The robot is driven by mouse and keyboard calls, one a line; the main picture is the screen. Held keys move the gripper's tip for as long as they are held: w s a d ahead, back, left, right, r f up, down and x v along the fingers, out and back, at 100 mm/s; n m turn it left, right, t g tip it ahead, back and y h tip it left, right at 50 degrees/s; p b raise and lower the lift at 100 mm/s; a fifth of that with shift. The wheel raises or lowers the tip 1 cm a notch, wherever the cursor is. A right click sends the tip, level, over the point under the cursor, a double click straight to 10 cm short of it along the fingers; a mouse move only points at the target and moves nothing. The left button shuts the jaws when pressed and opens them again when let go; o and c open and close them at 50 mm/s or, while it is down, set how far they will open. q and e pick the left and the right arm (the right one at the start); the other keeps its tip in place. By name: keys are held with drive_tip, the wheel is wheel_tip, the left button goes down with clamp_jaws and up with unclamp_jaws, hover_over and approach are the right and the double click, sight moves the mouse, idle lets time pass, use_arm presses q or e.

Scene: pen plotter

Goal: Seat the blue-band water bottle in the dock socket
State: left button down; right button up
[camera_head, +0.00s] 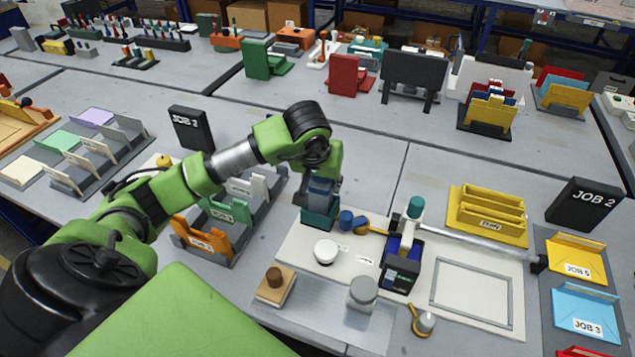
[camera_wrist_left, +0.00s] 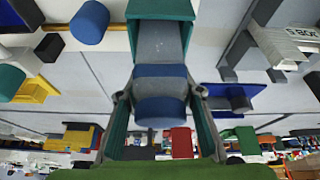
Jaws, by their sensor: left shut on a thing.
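My left gripper (camera_head: 322,180) points down and is shut on the blue-band water bottle (camera_head: 320,192), a grey bottle with a blue band. In the left wrist view the bottle (camera_wrist_left: 160,72) sits between the two fingers (camera_wrist_left: 161,112), and its far grey end reaches into the open mouth of the teal dock socket (camera_wrist_left: 160,8). In the head view the teal dock socket (camera_head: 318,218) stands directly below the bottle. How deep the bottle sits in it is hidden. My right gripper is not in view.
A blue cylinder (camera_head: 346,220) stands close right of the socket. A white round knob (camera_head: 325,251), a grey-lidded jar (camera_head: 362,292) and the plotter carriage (camera_head: 401,268) are nearby. A green file holder (camera_head: 220,212) stands left. The framed area (camera_head: 470,290) is clear.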

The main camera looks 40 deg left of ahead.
use_arm(q)
drive_tip(key=shift+f, duration=0.1)
drive_tip(key=shift+s+d+r, duration=0.1)
drive_tip(key=shift+s+r, duration=0.1)
drive_tip(key=c, duration=1.4)
unclamp_jaws()
drive_tip(key=shift+c, duration=0.2)
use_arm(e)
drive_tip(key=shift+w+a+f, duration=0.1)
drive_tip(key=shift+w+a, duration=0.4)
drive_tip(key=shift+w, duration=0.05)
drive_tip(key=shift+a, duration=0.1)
use_arm(q)
drive_tip(key=v, duration=1.2)
drive_tip(key=shift+s+b, duration=0.1)
drive_tip(key=shift+b, duration=0.3)
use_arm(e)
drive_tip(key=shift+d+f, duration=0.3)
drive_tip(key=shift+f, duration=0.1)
use_arm(q)
drive_tip(key=shift+r, duration=0.1)
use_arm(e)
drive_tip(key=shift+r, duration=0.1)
